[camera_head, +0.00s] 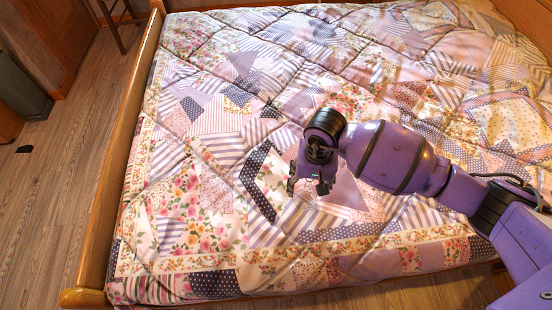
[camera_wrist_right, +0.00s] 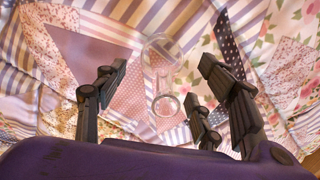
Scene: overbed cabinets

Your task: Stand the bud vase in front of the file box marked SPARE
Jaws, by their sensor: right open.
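My right gripper (camera_head: 310,183) is open and points down low over the patchwork bed. In the right wrist view its dark fingers (camera_wrist_right: 165,88) are spread apart. A clear glass object (camera_wrist_right: 164,104), which looks like the bud vase, shows between and beyond the fingers, with a round rim and a wider round part. It does not look gripped, and I cannot tell whether it stands or lies. In the head view I cannot make it out. The file box marked SPARE is not in view, nor is my left gripper.
The patchwork quilt (camera_head: 200,120) covers the bed, and looks free of other objects. A wooden bed rail (camera_head: 118,150) runs along its left side. Open wooden floor (camera_head: 60,190) lies to the left, with a dark grey box-like thing (camera_head: 20,90) at the far left edge.

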